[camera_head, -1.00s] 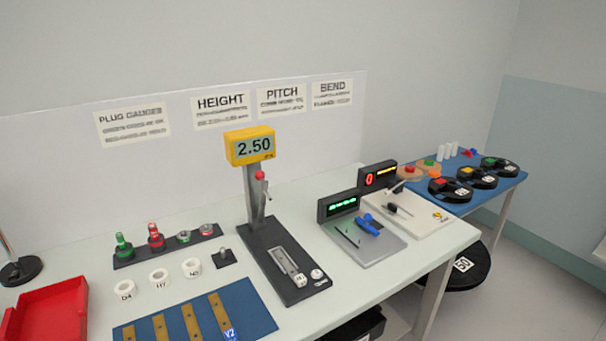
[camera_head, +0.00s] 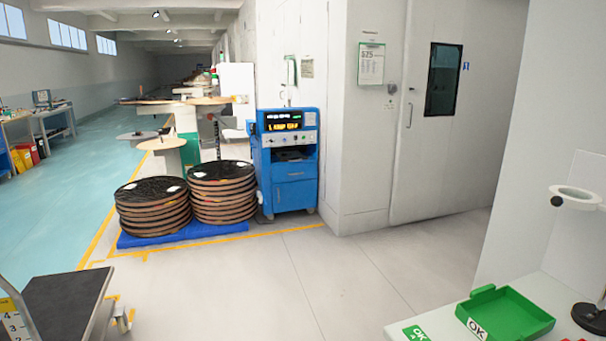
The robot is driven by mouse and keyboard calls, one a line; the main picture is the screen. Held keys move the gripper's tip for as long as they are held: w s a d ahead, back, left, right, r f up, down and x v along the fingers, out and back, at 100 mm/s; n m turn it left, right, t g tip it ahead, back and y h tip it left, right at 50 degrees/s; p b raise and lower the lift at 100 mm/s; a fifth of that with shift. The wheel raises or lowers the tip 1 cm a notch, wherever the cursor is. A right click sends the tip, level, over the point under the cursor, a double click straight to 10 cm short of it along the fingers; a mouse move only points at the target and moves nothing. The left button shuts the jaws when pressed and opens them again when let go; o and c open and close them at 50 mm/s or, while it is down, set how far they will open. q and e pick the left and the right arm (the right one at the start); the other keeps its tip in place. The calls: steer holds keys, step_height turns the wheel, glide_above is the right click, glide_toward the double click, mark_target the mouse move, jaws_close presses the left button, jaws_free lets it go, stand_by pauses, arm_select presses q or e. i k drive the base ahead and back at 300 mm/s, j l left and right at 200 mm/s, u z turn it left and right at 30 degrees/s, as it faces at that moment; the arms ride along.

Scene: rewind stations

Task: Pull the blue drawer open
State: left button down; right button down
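A blue cabinet (camera_head: 262,165) stands on the floor near the middle of the camera_head view, against the white wall. It has an instrument with a lit display near its top. A blue drawer front (camera_head: 294,172) with a small handle shows below its open shelf, above a larger blue door panel (camera_head: 295,196). The drawer looks shut. It is some distance away across the floor. Neither of my grippers is in view.
Two stacks of dark reels (camera_head: 152,215) stand on a blue pallet (camera_head: 185,235) left of the cabinet. A dark-topped cart (camera_head: 65,290) is at the lower left. A table with a green tray (camera_head: 508,314) is at the lower right. The floor (camera_head: 270,290) between is clear.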

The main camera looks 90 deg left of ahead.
mark_target(291, 168)
steer(key=u, duration=2.85)
steer(key=i+j+u, duration=0.25)
steer(key=i, duration=0.55)
steer(key=i+u, duration=0.2)
steer(key=i, duration=0.55)
steer(key=i+z, duration=0.15)
steer(key=i, duration=1)
steer(key=i+j+z, duration=0.1)
steer(key=i, duration=1.1)
steer(key=i+l+z, duration=0.1)
steer(key=i+z, duration=0.3)
steer(key=i, duration=0.35)
steer(key=i+j+z, duration=0.2)
steer(key=i+z, duration=0.15)
steer(key=i, duration=0.4)
